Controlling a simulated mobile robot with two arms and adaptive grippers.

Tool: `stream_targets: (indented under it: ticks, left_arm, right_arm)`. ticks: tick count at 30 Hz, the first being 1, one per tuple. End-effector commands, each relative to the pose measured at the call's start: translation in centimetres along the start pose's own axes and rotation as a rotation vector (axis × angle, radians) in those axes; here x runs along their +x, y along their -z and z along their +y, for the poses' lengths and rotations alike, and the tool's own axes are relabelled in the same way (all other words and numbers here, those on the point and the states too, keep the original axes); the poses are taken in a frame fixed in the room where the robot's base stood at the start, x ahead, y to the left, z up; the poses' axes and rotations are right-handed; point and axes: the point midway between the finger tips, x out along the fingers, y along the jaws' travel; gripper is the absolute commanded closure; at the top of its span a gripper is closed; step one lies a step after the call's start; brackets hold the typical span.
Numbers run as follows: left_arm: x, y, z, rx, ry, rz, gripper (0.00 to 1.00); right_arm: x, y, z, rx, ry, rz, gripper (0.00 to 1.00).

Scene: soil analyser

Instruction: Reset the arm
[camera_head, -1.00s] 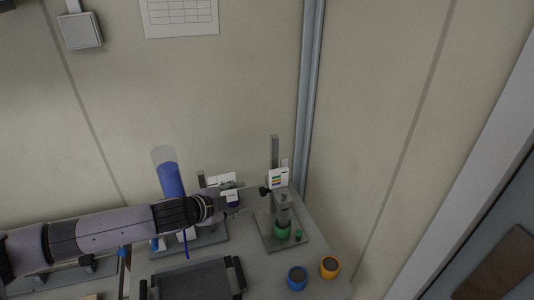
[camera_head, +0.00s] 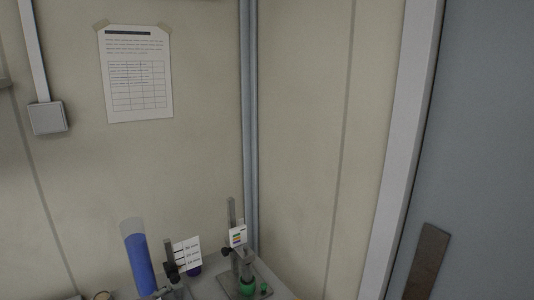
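Neither of my arms nor grippers shows in the head view now. The soil analyser equipment stands low in the picture. A clear tube with blue content (camera_head: 138,262) stands upright at the left. A stand with a white labelled card (camera_head: 187,256) is beside it, with a dark purple part below the card. To the right is a metal stand with a colour-striped card (camera_head: 238,237) and a green container (camera_head: 247,286) at its base. The lower part of the equipment is cut off by the bottom edge.
A grey bench corner (camera_head: 272,285) shows at the bottom. Behind it are beige walls with a metal corner post (camera_head: 249,130). A paper sheet (camera_head: 138,75) and a grey wall box (camera_head: 48,118) are on the wall. A blue-grey panel with a brown plate (camera_head: 427,262) is at the right.

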Motion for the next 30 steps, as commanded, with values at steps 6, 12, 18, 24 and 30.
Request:
stream_targets:
  ticks: [6,12,18,24,30]
  left_arm:
    - [0.3,2.1,3.3,-0.049,-0.031,0.005,0.54]
    - [0.0,4.4,7.2,-0.13,-0.067,-0.002,0.54]
    - [-1.5,6.4,12.0,-0.285,-0.108,-0.047,0.54]
    - [-5.7,5.2,17.4,-0.57,-0.145,-0.219,0.54]
    - [-10.4,1.5,21.4,-0.789,-0.165,-0.431,0.54]
  right_arm:
    - [0.0,1.1,0.3,0.0,-0.004,0.018,0.6]
    - [0.0,1.2,0.9,0.0,-0.011,0.019,0.6]
    - [0.0,0.3,0.8,0.0,-0.01,0.005,0.6]
    - [0.0,-0.1,0.7,0.0,-0.008,-0.001,0.6]
    - [0.0,0.1,0.5,0.001,-0.006,0.001,0.6]
